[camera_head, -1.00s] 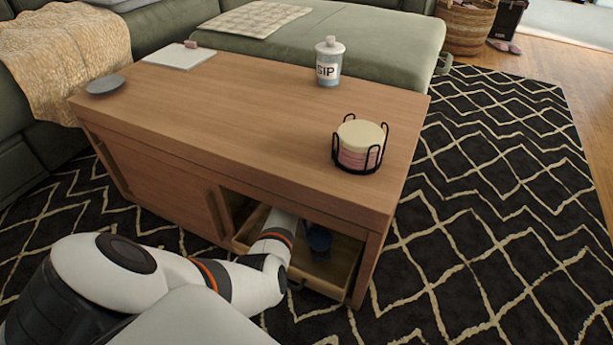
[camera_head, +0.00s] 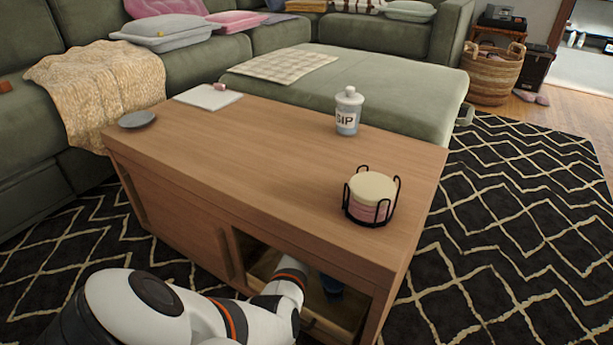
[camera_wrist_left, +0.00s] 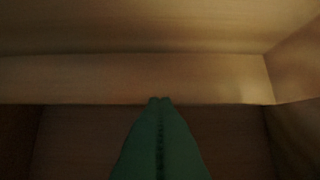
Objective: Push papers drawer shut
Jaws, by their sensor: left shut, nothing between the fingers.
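The wooden coffee table (camera_head: 270,140) stands in front of me with an open bay in its lower right front. A wooden drawer (camera_head: 330,330) sits in that bay, with a dark blue object (camera_head: 331,285) inside; how far it stands out is hard to tell. My left arm reaches into the bay and hides part of the drawer. The left gripper is hidden in the head view. In the left wrist view it shows as green fingers (camera_wrist_left: 160,100) closed together and empty, pointing at a wooden panel (camera_wrist_left: 150,80). Whether the tips touch it is unclear. My right gripper is not in view.
On the tabletop are a coaster holder (camera_head: 371,197), a white jar (camera_head: 348,112), a notepad (camera_head: 208,97) and a grey dish (camera_head: 137,119). A green sectional (camera_head: 355,80) lies behind the table. The patterned rug (camera_head: 510,220) is clear at right.

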